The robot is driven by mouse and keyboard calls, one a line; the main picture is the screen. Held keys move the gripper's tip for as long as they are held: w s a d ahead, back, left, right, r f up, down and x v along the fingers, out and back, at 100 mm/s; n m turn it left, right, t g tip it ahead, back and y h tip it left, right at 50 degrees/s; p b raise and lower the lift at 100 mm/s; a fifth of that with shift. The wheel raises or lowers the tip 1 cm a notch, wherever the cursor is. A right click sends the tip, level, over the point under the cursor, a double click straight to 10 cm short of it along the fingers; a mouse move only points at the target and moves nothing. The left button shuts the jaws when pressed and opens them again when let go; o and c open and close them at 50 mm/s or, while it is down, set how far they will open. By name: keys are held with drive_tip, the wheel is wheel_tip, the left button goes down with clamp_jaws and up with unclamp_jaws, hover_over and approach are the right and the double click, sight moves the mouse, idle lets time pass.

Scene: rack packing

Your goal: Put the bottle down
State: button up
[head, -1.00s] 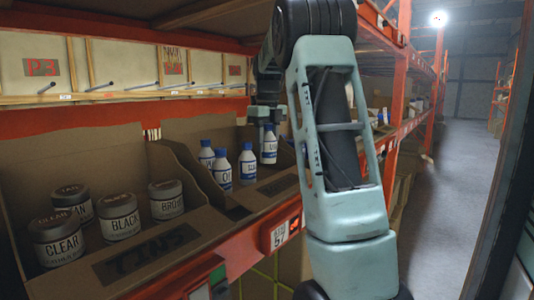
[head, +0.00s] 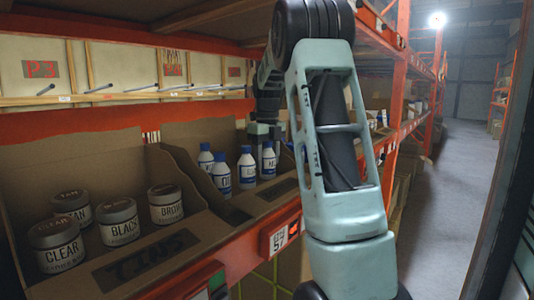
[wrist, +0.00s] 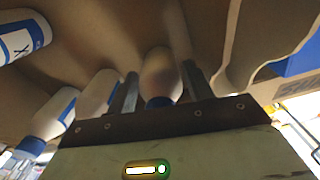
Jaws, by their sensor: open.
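The bottle (head: 268,163), white with a blue cap and blue label band, stands upright in the right cardboard bin (head: 273,192), at the right end of a group of similar bottles. My gripper (head: 264,138) is above it at its cap. In the wrist view, the bottle (wrist: 160,76) is between the two fingers of my gripper (wrist: 159,80), its cap nearest the palm. The fingers are apart, one on each side. The bottle's base is hidden in the head view.
Other bottles (head: 221,172) stand close on the left. A cardboard divider (head: 187,170) separates them from jars labelled BLACK (head: 118,222) and CLEAR (head: 57,245). The orange shelf beam (head: 245,250) runs along the front, and the upper shelf is close above.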

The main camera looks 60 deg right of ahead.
wheel_tip(320, 180, up, 12)
drive_tip(key=shift+r+b, duration=0.15)
drive_tip(key=shift+b, duration=0.55)
idle(0.4)
